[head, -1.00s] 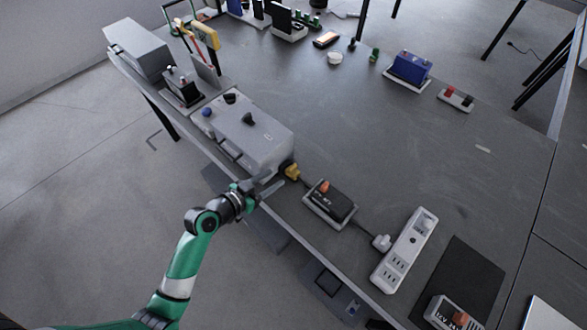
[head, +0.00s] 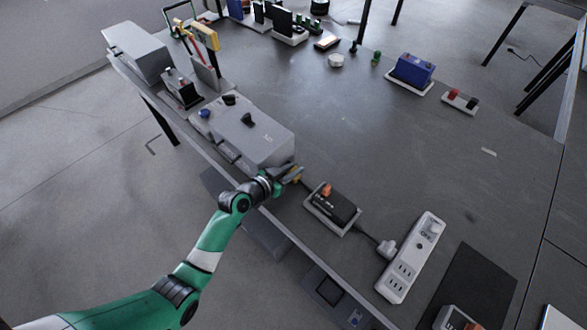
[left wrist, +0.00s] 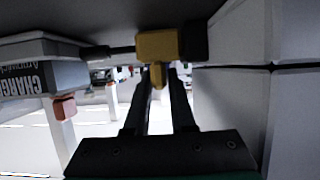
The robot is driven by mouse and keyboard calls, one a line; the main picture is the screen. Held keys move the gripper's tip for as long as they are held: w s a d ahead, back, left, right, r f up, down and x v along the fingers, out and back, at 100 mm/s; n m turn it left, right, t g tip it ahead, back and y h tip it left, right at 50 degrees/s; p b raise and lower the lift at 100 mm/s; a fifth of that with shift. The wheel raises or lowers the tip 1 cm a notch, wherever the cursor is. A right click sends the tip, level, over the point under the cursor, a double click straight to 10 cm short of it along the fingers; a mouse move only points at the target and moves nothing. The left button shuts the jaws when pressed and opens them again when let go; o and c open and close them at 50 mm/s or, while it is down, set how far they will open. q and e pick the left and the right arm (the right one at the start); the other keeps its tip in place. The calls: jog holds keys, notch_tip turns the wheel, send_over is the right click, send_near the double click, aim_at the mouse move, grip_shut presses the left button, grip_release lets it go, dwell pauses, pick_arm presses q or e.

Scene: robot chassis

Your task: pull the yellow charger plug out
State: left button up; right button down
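The yellow charger plug (head: 297,174) sits at the right end of the grey box (head: 262,143). In the left wrist view the plug (left wrist: 158,45) has a dark end against the pale box wall, and a black cable leaves its left side. My left gripper (head: 288,173) is at the plug, partly covering it in the head view. In the left wrist view its two black fingers (left wrist: 158,75) stand apart, with a narrow yellow part of the plug between the tips. A gap shows between them, with no clear grip. My right gripper is not in view.
A black charger (head: 333,204) in a white tray is just right of the plug. Beyond it lie a white plug (head: 387,249) and a white power strip (head: 411,262). The table's front edge runs below my arm. The table middle is clear.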

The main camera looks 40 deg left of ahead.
pick_arm(q)
grip_shut()
dwell(0.9)
